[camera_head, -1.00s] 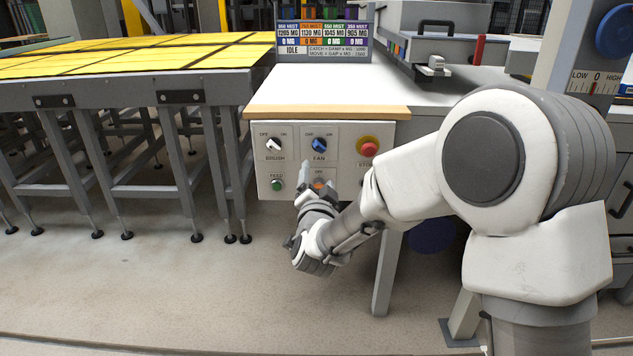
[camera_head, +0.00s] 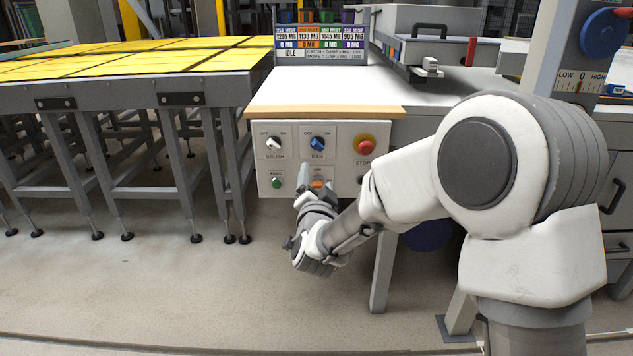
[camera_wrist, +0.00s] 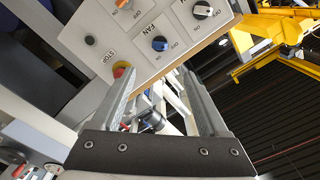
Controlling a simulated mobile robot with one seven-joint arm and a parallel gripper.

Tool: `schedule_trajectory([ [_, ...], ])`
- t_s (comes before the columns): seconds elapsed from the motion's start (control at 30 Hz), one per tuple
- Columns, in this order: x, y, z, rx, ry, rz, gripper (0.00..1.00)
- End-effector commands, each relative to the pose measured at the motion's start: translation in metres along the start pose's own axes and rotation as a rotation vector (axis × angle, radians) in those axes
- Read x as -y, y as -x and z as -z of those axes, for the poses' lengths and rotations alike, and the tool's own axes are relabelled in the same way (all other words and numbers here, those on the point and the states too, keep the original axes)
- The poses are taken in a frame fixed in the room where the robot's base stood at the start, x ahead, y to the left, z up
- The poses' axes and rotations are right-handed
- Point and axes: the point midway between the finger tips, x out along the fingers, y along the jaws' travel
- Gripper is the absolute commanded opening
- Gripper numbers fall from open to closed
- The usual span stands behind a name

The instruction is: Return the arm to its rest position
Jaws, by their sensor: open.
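My arm reaches from the right of the head view, elbow bent, to low in front of the control panel (camera_head: 348,150). My gripper (camera_head: 308,178) is just in front of the panel's lower row and partly covers an orange switch (camera_head: 318,184) there. In the wrist view my gripper's two fingers (camera_wrist: 160,85) stand apart with nothing held between them. Beyond them the panel shows tilted, with the blue FAN knob (camera_wrist: 160,43), a black-and-white knob (camera_wrist: 203,11) and the red STOP button (camera_wrist: 121,71). I cannot tell whether a finger touches the panel.
A table with yellow panels (camera_head: 200,62) stands at the left. A white worktop with a wooden front edge (camera_head: 325,111) is above the control panel; a display reading IDLE (camera_head: 322,45) stands on it. Grey drawers (camera_head: 617,195) are at the right. The floor (camera_head: 190,290) in front is clear.

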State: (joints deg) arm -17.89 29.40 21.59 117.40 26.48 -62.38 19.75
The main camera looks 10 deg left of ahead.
Motion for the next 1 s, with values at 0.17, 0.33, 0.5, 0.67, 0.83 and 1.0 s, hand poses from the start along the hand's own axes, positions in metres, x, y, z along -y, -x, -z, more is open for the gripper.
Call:
schedule_trajectory([
  [0.17, 0.001, 0.001, 0.004, 0.008, 0.009, 0.000, 0.78],
  [0.33, 0.004, 0.010, 0.028, 0.082, 0.079, -0.011, 0.78],
  [0.5, -0.002, 0.037, 0.063, 0.211, 0.205, -0.054, 0.78],
  [0.67, -0.018, 0.077, 0.092, 0.334, 0.320, -0.121, 0.78],
  [0.83, -0.044, 0.132, 0.121, 0.463, 0.427, -0.216, 0.78],
  [1.0, -0.074, 0.200, 0.145, 0.594, 0.508, -0.328, 0.78],
])
